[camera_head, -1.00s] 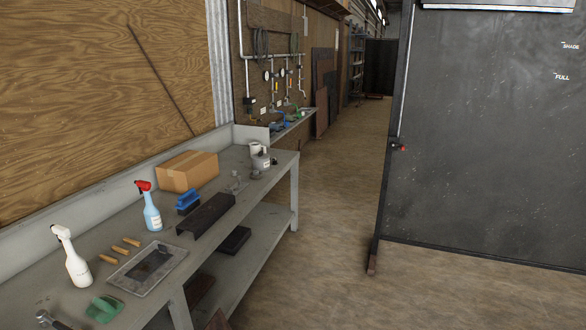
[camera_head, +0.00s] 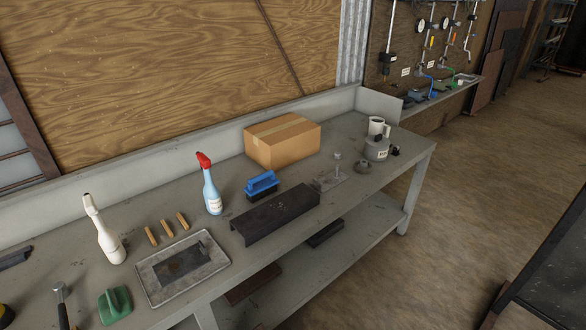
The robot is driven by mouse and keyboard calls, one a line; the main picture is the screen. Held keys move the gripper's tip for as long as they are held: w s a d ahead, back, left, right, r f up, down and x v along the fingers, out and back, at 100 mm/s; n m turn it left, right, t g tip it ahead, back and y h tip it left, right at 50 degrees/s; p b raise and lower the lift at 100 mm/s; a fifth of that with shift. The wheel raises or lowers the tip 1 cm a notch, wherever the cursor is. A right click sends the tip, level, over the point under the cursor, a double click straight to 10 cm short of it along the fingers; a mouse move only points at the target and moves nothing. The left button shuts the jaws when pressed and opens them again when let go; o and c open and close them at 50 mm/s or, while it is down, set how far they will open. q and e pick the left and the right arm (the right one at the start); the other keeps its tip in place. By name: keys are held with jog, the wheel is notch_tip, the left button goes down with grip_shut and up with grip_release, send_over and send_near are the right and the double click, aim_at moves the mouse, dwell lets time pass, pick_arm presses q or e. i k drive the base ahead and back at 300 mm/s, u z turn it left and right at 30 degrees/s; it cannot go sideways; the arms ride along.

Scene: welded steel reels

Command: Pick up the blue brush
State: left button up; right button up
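The blue brush (camera_head: 262,184) has a blue handle and dark bristles. It stands on the grey workbench (camera_head: 215,233), behind a dark metal channel piece (camera_head: 275,213) and in front of a cardboard box (camera_head: 283,142). A spray bottle with a red head (camera_head: 210,187) stands to its left. Neither of my grippers is in the head view.
A mug (camera_head: 378,127) and a grey container (camera_head: 376,150) stand at the right end. Floor (camera_head: 440,220) right of the bench is open.

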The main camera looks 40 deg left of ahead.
aim_at(261, 185)
jog(key=i, duration=2.85)
jog(key=u, duration=3.75)
jog(key=i, duration=0.1)
jog(key=u, duration=0.15)
